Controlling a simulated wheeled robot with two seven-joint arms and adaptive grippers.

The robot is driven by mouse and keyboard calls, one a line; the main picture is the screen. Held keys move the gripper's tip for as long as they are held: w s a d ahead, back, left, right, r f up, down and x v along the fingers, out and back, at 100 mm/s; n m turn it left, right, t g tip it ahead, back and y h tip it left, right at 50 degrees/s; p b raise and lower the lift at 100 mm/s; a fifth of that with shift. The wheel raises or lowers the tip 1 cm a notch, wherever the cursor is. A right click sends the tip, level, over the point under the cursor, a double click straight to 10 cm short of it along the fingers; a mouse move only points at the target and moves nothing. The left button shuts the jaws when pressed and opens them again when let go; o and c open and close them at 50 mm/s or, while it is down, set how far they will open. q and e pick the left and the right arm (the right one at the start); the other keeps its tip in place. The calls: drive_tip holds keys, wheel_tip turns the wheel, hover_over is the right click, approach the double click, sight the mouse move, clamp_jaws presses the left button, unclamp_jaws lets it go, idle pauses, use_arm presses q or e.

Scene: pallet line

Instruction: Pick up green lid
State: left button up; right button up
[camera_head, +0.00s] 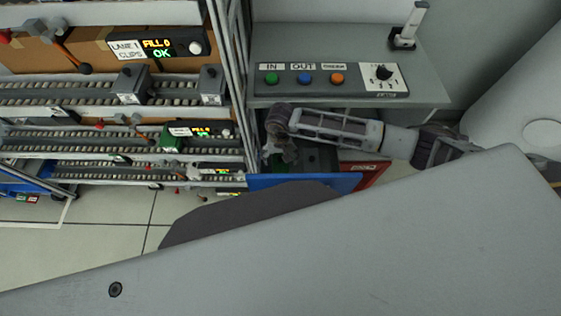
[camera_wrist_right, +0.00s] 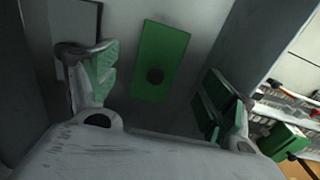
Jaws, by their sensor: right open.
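The green lid (camera_wrist_right: 172,50) is a flat green rectangle with a dark round knob in the right wrist view. It lies on a grey surface ahead of my right gripper (camera_wrist_right: 158,95). The gripper's two fingers are spread apart on either side of the lid's near part, with nothing held between them. In the head view my right gripper (camera_head: 279,152) points down beside the shelf posts, below the button panel. The lid is mostly hidden or too dark to make out there. My left gripper does not show.
The button panel (camera_head: 330,92) stands above my right forearm. A blue bin edge (camera_head: 305,182) and a red bin (camera_head: 371,174) lie close below it. Roller lanes (camera_head: 100,92) fill the left. A green box (camera_wrist_right: 285,141) shows at lower right in the wrist view.

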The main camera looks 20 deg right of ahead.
sight(281, 165)
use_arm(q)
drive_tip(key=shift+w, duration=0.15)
use_arm(e)
drive_tip(key=shift+f, duration=0.15)
drive_tip(key=shift+f, duration=0.2)
wheel_tip(281, 165, down, 3)
drive_tip(key=shift+f, duration=0.65)
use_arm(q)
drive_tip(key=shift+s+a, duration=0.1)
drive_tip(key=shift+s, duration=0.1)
use_arm(e)
drive_tip(key=shift+f, duration=0.1)
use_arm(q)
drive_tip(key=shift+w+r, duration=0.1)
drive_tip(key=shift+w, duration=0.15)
